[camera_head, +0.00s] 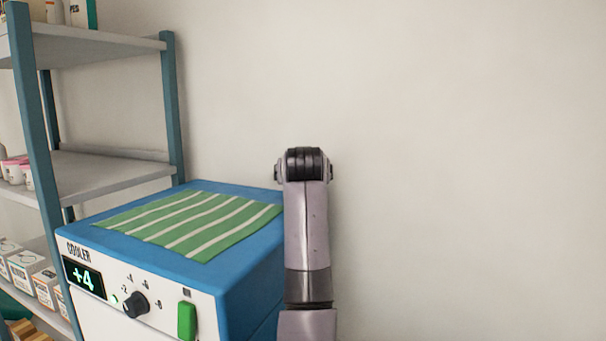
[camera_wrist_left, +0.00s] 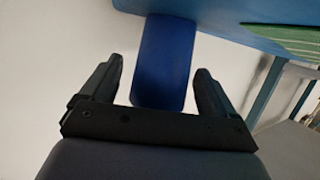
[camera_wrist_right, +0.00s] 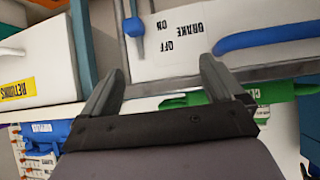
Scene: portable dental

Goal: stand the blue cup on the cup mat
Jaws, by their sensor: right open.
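A green mat with white stripes (camera_head: 190,222), which I take for the cup mat, lies flat and bare on the blue top of the cooler. Its edge also shows in the left wrist view (camera_wrist_left: 285,38). A dark blue rounded body, apparently the blue cup (camera_wrist_left: 165,60), sits between the fingers of my left gripper (camera_wrist_left: 160,80). The cup is not visible in the head view. My right gripper (camera_wrist_right: 155,85) is open, with nothing between its fingers.
The cooler (camera_head: 250,260) has a dial and a green switch in front. A shelf rack (camera_head: 100,165) with boxes stands left of it. One arm of mine rises right beside the cooler, before a bare wall. A white panel (camera_wrist_right: 165,65) with a blue handle (camera_wrist_right: 265,35) faces my right gripper.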

